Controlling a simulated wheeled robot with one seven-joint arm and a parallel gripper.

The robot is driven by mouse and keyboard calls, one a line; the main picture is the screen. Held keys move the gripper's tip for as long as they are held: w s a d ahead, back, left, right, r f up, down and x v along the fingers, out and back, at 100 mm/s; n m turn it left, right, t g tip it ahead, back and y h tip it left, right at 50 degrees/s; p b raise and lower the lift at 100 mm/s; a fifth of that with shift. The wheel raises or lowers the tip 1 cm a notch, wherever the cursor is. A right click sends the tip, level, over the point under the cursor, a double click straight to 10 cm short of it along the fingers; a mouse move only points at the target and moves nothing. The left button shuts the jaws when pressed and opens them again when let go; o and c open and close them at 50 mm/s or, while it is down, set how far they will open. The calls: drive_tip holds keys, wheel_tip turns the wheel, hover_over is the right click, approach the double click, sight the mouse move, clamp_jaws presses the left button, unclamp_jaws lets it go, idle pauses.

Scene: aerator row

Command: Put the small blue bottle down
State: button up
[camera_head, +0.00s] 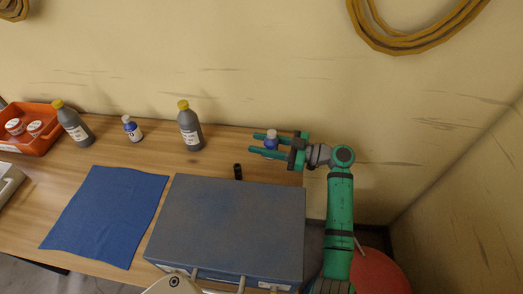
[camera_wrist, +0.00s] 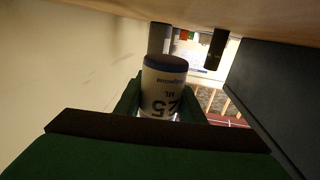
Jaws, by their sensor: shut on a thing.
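My gripper (camera_head: 256,144) is shut on a small blue bottle (camera_head: 271,142) with a pale top, at the back right end of the wooden table (camera_head: 222,145). In the wrist view the held bottle (camera_wrist: 164,88) sits between the fingers, with a white label and a blue band at the end nearer the tabletop. That view is upside down, with the tabletop (camera_wrist: 240,12) along the top. I cannot tell whether the bottle's base touches the table. A second small blue bottle (camera_head: 132,130) stands upright further left.
A blue-grey case (camera_head: 230,225) fills the table's front right. A small black cylinder (camera_head: 238,172) stands behind it. Grey yellow-capped bottles (camera_head: 190,128) (camera_head: 75,125) stand at the back. A blue cloth (camera_head: 105,215) and an orange tray (camera_head: 40,145) of jars lie left. Bare wood shows between the right grey bottle and my gripper.

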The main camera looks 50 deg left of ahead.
drive_tip(key=f, duration=0.3)
drive_tip(key=shift+w+d+f, duration=0.2)
drive_tip(key=shift+d+f, duration=0.05)
drive_tip(key=shift+f, duration=0.1)
drive_tip(key=shift+w, duration=0.15)
drive_tip(key=shift+f, duration=0.1)
drive_tip(key=o, duration=0.9)
drive_tip(key=shift+c, duration=0.2)
drive_tip(key=shift+o, duration=1.1)
drive_tip(key=shift+w+d, duration=0.1)
drive_tip(key=shift+d, duration=0.05)
drive_tip(key=shift+s+a, duration=0.2)
drive_tip(key=shift+s, duration=0.1)
drive_tip(key=v, duration=1.2)
drive_tip(key=shift+w+d, duration=0.2)
